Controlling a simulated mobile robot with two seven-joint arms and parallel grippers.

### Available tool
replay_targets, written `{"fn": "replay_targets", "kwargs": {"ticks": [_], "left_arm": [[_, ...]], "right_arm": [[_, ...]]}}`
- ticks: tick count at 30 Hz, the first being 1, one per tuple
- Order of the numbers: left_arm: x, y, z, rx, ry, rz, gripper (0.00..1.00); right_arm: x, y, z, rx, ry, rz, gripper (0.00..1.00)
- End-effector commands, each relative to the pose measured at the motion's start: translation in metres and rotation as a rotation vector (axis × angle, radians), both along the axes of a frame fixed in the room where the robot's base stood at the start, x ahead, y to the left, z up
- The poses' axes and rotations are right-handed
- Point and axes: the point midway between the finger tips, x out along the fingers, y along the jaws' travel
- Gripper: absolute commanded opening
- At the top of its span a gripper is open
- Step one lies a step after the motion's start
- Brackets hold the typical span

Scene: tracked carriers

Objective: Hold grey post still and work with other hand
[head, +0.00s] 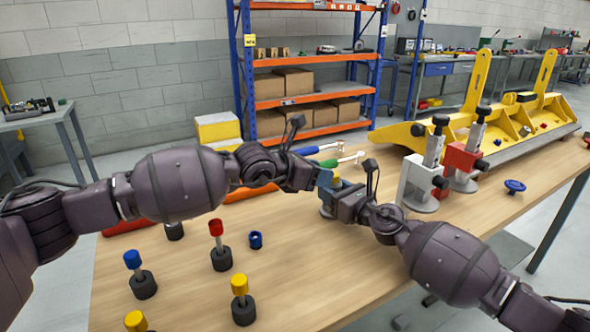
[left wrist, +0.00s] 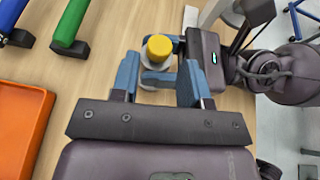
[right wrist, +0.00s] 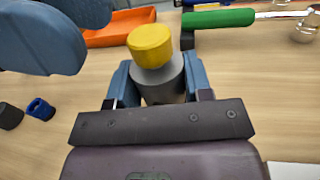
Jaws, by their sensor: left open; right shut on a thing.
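The grey post (right wrist: 163,82) is a short upright cylinder with a yellow cap (right wrist: 150,45) on top. My right gripper (right wrist: 158,88) is shut on the post below the cap. In the left wrist view the cap (left wrist: 159,47) shows from above, just beyond my left gripper's fingertips. My left gripper (left wrist: 158,72) is open and empty, close to the post and the right fingers. In the head view both grippers meet near the table's middle, left gripper (head: 322,181) and right gripper (head: 334,196), and mostly hide the post.
Black-based pegs with blue (head: 132,259), red (head: 216,227) and yellow (head: 239,284) caps stand at front left. A blue ring (head: 256,240) lies beside them. An orange tray (left wrist: 22,125) and green-handled tool (left wrist: 70,27) lie behind. White (head: 417,185) and red (head: 461,165) clamp stands are at right.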

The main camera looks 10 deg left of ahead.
Motion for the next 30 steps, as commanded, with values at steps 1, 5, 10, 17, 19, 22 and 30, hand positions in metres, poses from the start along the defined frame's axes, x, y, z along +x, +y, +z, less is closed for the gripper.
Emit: {"fn": "replay_targets", "kwargs": {"ticks": [1,5,10,17,19,22,30], "left_arm": [[-0.006,0.008,0.003,0.0,0.0,0.001,0.41],[-0.02,0.024,0.012,0.0,0.0,0.001,0.41],[-0.036,0.041,0.022,0.0,0.0,0.001,0.41],[-0.045,0.052,0.028,0.0,0.001,0.001,0.41],[-0.046,0.053,0.029,-0.001,0.001,0.0,0.41],[-0.046,0.053,0.029,-0.001,0.001,0.0,0.41],[-0.046,0.052,0.029,-0.001,0.001,0.0,0.41]], "right_arm": [[0.0,0.0,0.0,0.001,0.001,0.0,0.01],[0.0,0.0,0.0,0.001,0.001,0.0,0.01],[0.0,0.0,0.0,0.001,0.001,0.0,0.01],[0.0,0.0,0.0,0.0,0.0,0.0,0.01],[0.0,0.0,0.0,0.0,0.0,0.0,0.01],[0.0,0.0,0.0,0.0,0.0,0.0,0.01],[0.0,0.0,0.0,0.0,0.0,0.0,0.54]]}}
